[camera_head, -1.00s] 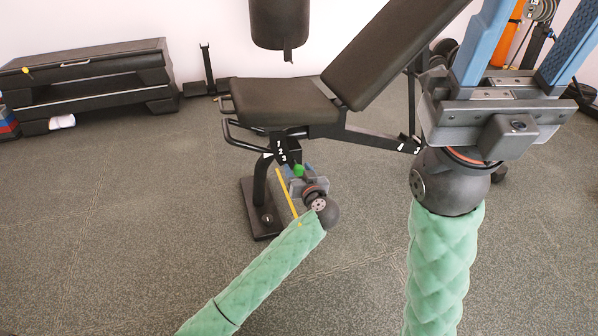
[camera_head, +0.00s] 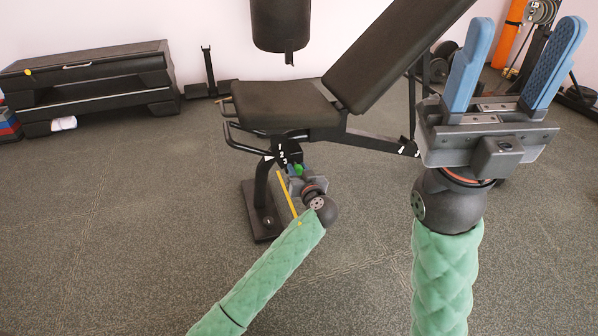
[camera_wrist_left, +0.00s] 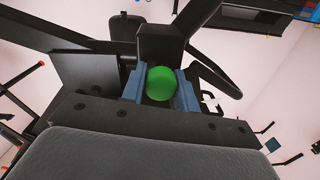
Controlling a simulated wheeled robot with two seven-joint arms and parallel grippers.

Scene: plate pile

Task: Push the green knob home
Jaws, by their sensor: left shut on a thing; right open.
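The green knob (camera_head: 298,170) is on the front of the weight bench's post, just under the seat and near the white number marks. In the left wrist view the round green knob (camera_wrist_left: 161,83) sits between the two blue fingers of my left gripper (camera_wrist_left: 160,92), which is shut on it. In the head view my left gripper (camera_head: 299,174) is at the post, and the knob's shaft is hidden. My right gripper (camera_head: 512,72) is open and empty, raised at the right with its blue fingers pointing up.
The weight bench (camera_head: 285,105) has a dark seat and a tilted backrest (camera_head: 395,50). A side handle (camera_head: 243,140) sticks out left of the post. A yellow strip (camera_head: 286,190) stands beside my left gripper. A black step platform (camera_head: 90,85) is at the back left. The floor at left is clear.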

